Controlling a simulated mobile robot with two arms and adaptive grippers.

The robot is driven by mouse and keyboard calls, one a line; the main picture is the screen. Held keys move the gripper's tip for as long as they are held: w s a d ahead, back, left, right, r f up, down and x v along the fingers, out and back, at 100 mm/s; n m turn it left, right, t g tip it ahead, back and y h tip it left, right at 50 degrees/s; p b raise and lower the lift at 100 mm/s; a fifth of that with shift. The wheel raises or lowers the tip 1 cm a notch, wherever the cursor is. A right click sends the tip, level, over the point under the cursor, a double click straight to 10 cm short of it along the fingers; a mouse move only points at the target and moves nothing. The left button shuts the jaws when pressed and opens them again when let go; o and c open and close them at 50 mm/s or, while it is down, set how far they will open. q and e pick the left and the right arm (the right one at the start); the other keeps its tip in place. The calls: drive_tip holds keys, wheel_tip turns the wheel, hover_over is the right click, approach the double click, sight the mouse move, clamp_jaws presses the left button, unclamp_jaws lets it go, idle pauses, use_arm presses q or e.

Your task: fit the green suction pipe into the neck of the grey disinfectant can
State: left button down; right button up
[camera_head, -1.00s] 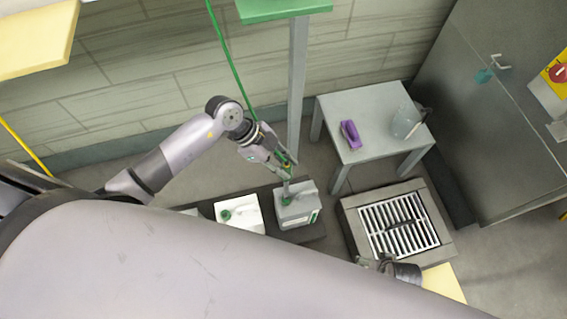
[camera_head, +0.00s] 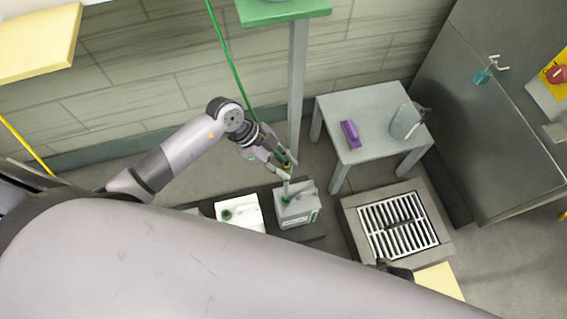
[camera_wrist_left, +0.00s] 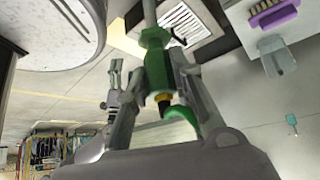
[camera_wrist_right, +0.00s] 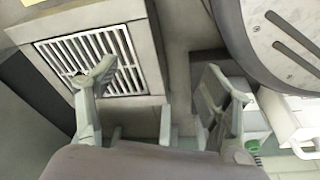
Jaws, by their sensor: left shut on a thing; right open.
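My left gripper (camera_head: 285,168) is shut on the green suction pipe (camera_wrist_left: 156,62), which also shows in the head view (camera_head: 287,188). The pipe's pale tube runs down from the green fitting to the green neck of the grey disinfectant can (camera_head: 298,212). I cannot tell whether its lower end is inside the neck or just above it. The can stands upright on a dark mat. My right gripper (camera_wrist_right: 160,85) is open and empty near the floor grate; in the head view it is mostly hidden behind my own body.
A white can (camera_head: 246,214) stands left of the grey can. A grey table (camera_head: 375,145) holds a purple brush (camera_head: 350,134) and a grey jug (camera_head: 406,121). The floor grate (camera_head: 398,226) lies right of the cans. A green hose (camera_head: 228,55) hangs down behind my left wrist.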

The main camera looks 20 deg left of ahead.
drive_tip(key=shift+s+f, duration=0.15)
drive_tip(key=shift+f, duration=0.15)
use_arm(q)
drive_tip(key=shift+f, duration=0.15)
use_arm(e)
drive_tip(key=shift+s, duration=0.1)
